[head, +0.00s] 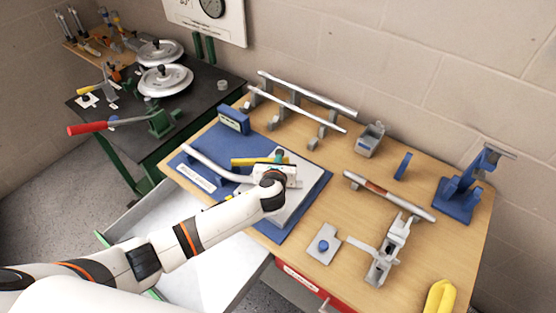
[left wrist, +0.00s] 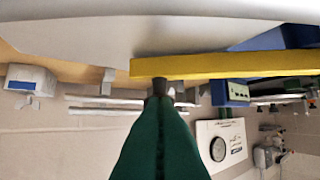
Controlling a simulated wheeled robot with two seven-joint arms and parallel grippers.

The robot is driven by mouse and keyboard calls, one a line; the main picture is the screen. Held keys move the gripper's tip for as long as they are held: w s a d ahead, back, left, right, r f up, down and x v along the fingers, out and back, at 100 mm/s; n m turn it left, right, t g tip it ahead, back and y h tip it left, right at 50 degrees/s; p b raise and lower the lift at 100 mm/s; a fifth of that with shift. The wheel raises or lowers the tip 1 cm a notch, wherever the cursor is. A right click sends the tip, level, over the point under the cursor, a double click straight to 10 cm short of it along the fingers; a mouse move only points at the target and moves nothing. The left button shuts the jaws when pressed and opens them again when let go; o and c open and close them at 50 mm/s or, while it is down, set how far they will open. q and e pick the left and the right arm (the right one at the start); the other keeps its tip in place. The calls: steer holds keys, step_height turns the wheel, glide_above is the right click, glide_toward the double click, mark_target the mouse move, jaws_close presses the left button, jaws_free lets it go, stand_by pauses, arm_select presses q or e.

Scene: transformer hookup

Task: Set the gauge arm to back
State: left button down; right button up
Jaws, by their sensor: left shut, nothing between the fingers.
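A yellow bar (head: 245,161), which looks like the gauge arm, lies across the work on the blue mat (head: 316,181), partly hidden by my left wrist. In the left wrist view the yellow bar (left wrist: 235,66) crosses in front of the green fingers of my left gripper (left wrist: 159,86). The fingers are shut with nothing between them, and their tips are close to the bar's edge; I cannot tell whether they touch it. In the head view my left gripper (head: 280,156) is over the mat, mostly hidden behind its own wrist. My right gripper is not in view.
A bent grey tube (head: 205,162) lies on the mat's left side, with a blue block (head: 234,120) behind it. Long rods on stands (head: 300,107) line the table's back. A grey clamp (head: 388,250) stands at right. An open drawer (head: 205,268) lies below my left arm.

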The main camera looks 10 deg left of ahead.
arm_select(q)
steer(key=shift+w, duration=0.1)
steer(key=shift+w+n+y+b, duration=0.3)
steer(key=shift+w+n+y, duration=0.4)
steer(key=shift+w, duration=0.05)
steer(key=w+a+n+g+y+b, duration=0.1)
steer(key=w+n+y+b, duration=0.1)
steer(key=w+n+g+y+b, duration=0.1)
steer(key=w+n+y+b, duration=0.1)
steer(key=w+a+n+g+y+b, duration=0.1)
steer(key=w+n+y+b, duration=0.1)
steer(key=w, duration=0.1)
steer(key=shift+a+f+g, duration=0.15)
steer(key=shift+a+g, duration=0.2)
steer(key=shift+g, duration=0.05)
steer(key=shift+w+a+n+g+y+b, duration=0.3)
steer(key=shift+w+a+n+y+b, duration=0.1)
steer(key=shift+w+n+b, duration=0.15)
steer(key=shift+w+a+b, duration=0.4)
steer(key=shift+a, duration=0.15)
steer(key=shift+r, duration=0.2)
